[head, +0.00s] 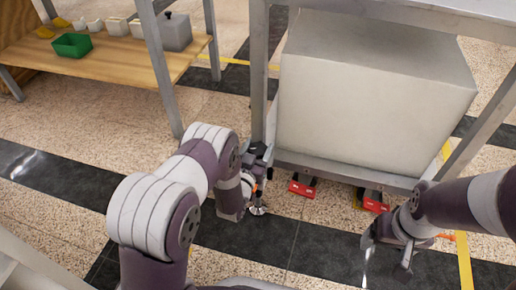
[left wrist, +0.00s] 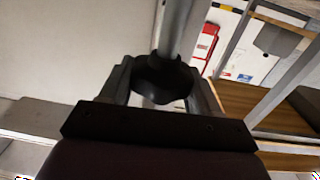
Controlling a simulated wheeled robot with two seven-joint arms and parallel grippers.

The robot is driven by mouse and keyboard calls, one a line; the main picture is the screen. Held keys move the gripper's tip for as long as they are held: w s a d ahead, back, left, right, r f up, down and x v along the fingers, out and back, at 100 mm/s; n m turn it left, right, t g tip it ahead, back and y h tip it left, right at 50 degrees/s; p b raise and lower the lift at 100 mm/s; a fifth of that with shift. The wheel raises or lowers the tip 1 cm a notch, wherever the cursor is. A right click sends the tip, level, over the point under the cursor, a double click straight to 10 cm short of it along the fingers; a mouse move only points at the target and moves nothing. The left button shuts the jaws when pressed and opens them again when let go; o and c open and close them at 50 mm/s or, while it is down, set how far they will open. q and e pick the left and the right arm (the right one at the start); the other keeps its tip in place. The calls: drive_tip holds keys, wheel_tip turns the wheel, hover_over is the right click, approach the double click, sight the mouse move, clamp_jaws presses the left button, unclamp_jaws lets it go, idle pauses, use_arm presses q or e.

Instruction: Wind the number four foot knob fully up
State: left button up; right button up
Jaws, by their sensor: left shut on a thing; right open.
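The foot knob (left wrist: 162,82) is a dark round piece at the end of a grey metal leg (left wrist: 181,30) in the left wrist view. My left gripper (left wrist: 163,95) has a finger on either side of it and is shut on it. In the head view my left gripper (head: 258,182) is low at the bottom of the frame's near left leg (head: 259,70), and hides most of the knob there. A small metal foot (head: 258,210) shows just below, at the floor. No number on the knob can be read. My right gripper (head: 388,257) is open and empty near the frame's right side.
A large pale box (head: 375,100) sits in the metal frame above a lower rail (head: 345,170). Two red items, one left (head: 302,187) and one right (head: 375,203), are at floor level under it. A wooden bench (head: 105,62) with a green bin (head: 72,45) stands at the left.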

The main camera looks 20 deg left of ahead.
use_arm(q)
drive_tip(key=shift+n+y, duration=0.3)
drive_tip(key=shift+y, duration=0.2)
drive_tip(key=shift+d+n+y+p, duration=0.1)
drive_tip(key=shift+n+y+p, duration=0.25)
drive_tip(key=shift+n+y, duration=0.55)
drive_tip(key=n+y, duration=0.2)
drive_tip(key=y, duration=0.2)
drive_tip(key=shift+g, duration=0.4)
drive_tip(key=n+g+y, duration=0.2)
drive_tip(key=n+y, duration=0.1)
drive_tip(key=y, duration=0.1)
drive_tip(key=shift+f+y, duration=0.1)
drive_tip(key=shift+y, duration=0.3)
drive_tip(key=shift+n+g+y+b, duration=0.3)
drive_tip(key=shift+n+g+y, duration=1.3)
drive_tip(key=shift+y, duration=0.1)
drive_tip(key=o, duration=1)
